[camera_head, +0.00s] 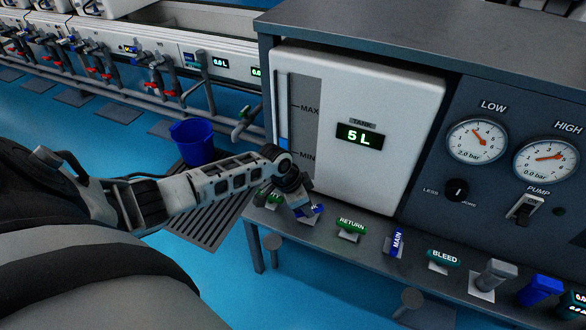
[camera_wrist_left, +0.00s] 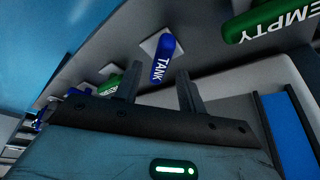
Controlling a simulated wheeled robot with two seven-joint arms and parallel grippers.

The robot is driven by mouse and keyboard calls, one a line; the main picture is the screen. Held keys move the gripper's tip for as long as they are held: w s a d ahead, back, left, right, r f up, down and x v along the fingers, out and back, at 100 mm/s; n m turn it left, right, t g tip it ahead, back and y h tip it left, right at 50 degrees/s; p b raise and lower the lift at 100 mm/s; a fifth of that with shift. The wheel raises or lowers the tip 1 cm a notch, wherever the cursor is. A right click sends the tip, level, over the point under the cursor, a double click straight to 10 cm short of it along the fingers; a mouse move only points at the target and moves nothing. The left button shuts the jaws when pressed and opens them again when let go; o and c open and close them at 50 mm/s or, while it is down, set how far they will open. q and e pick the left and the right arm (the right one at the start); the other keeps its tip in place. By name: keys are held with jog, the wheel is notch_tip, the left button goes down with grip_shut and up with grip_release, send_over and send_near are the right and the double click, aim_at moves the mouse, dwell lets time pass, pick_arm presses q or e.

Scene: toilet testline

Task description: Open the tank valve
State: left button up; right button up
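The tank valve has a blue handle marked TANK (camera_wrist_left: 163,58) on a pale square plate in the left wrist view. In the head view only a bit of this blue handle (camera_head: 317,209) shows beside my left gripper (camera_head: 300,207), below the white tank. In the left wrist view my left gripper (camera_wrist_left: 158,82) has its two fingers apart. The handle's near end appears between the fingertips, with a gap on each side; no contact shows. My right gripper is in neither view.
A green EMPTY handle (camera_wrist_left: 275,22) is beside the tank valve. Green RETURN (camera_head: 352,226), blue MAIN (camera_head: 397,242) and green BLEED (camera_head: 443,258) handles stand along the ledge. The tank (camera_head: 365,110) reads 5 L. A blue bucket (camera_head: 193,145) stands on a floor grate.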

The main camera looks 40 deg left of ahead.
pick_arm(q)
jog(key=p+v, duration=0.1)
jog(key=v, duration=0.2)
jog(key=shift+w, duration=0.15)
jog(key=p+v, duration=0.3)
jog(key=v, duration=0.8)
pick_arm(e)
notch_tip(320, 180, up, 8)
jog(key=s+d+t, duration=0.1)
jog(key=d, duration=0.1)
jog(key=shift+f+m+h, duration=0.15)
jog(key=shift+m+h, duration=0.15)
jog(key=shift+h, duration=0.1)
pick_arm(q)
jog(key=shift+d, duration=0.2)
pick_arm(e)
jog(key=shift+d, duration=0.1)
